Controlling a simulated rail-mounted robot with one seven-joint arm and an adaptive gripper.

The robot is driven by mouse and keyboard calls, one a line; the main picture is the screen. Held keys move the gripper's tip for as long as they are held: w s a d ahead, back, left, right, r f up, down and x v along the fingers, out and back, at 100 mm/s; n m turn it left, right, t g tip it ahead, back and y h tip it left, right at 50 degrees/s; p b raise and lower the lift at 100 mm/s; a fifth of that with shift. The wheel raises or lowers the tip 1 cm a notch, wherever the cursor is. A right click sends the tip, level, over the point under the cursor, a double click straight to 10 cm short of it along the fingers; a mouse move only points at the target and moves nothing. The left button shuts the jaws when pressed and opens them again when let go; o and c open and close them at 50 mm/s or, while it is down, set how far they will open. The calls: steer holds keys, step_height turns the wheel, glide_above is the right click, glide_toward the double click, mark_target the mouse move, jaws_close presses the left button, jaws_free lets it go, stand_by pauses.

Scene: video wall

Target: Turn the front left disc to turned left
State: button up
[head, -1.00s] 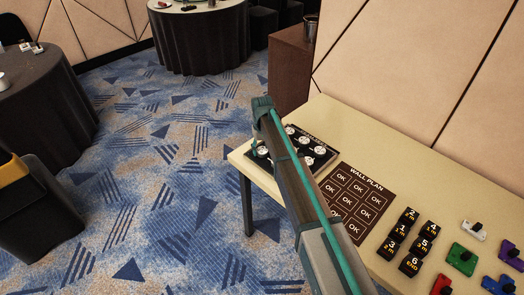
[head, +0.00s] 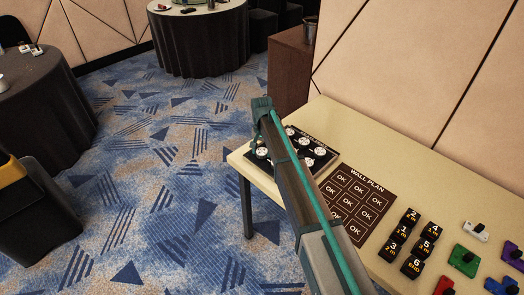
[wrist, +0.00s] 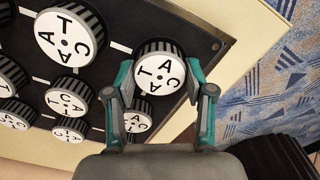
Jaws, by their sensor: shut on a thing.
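The front left disc (wrist: 158,78) is a white-faced knob with a dark ribbed rim and black letters, at a corner of the black panel (wrist: 205,45). In the wrist view my gripper (wrist: 159,72) has one teal finger on each side of this disc, closed on its rim. Its letters look tilted in the picture; I cannot tell the exact setting. In the head view the panel (head: 330,160) lies at the table's left end, and my arm hides part of it and my fingertips. Another lettered disc (wrist: 66,36) sits beside the held one.
Other discs (wrist: 70,97) stand close by on the panel. A wall plan card (head: 358,200), black numbered blocks (head: 403,228) and coloured pieces (head: 464,258) lie to the right on the table (head: 420,165). Blue carpet (head: 190,200) lies beyond the table's left edge.

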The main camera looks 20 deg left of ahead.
mark_target(262, 151)
stand_by(0.3)
steer(key=o, duration=1.2)
steer(key=shift+c, duration=0.2)
step_height(262, 151, up, 12)
